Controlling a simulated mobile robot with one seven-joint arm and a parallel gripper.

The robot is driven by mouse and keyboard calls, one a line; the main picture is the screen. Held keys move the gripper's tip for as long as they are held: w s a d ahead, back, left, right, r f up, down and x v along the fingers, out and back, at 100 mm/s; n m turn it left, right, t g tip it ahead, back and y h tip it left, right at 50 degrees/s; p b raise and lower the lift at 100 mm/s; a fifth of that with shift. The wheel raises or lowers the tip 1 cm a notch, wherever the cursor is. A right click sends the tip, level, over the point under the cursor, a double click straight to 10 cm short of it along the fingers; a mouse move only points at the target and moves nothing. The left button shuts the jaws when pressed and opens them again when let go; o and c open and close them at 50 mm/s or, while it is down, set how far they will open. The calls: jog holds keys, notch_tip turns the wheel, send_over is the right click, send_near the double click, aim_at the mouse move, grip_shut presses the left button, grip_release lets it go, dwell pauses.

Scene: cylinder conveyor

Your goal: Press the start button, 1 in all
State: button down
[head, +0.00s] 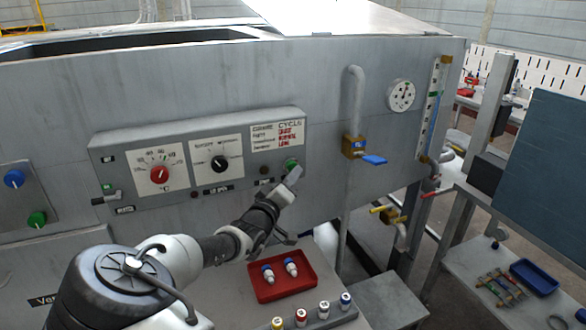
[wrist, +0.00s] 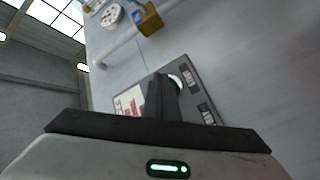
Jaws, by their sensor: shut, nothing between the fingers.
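The control panel (head: 118,160) is a grey box on the machine's front, with a red knob (head: 159,174), a black knob (head: 219,163) and a label headed CYCLE (head: 277,135). A green button (head: 291,164) sits at the panel's right end, under the label. My gripper (head: 293,176) is shut and empty, with its tips right at this button, partly covering it. In the wrist view the closed fingers (wrist: 160,97) reach the panel beside the pale green-edged button (wrist: 178,80). I cannot tell whether they touch it.
A pipe with a blue-handled valve (head: 372,159) stands right of the panel. Below my arm, a red tray (head: 283,292) holds two capped vials, with several more vials in front. A smaller panel with blue (head: 14,178) and green (head: 37,219) knobs is at left.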

jog(key=shift+w+a, duration=0.25)
jog(key=shift+w, duration=0.2)
dwell(0.7)
jog(key=shift+s, duration=0.15)
jog(key=shift+s+d, duration=0.35)
jog(key=shift+s, duration=0.3)
jog(key=s, duration=0.1)
jog(key=s+d, duration=0.1)
jog(key=s, duration=0.1)
jog(key=s+d+p, duration=0.1)
jog(key=shift+s, duration=0.35)
dwell(0.7)
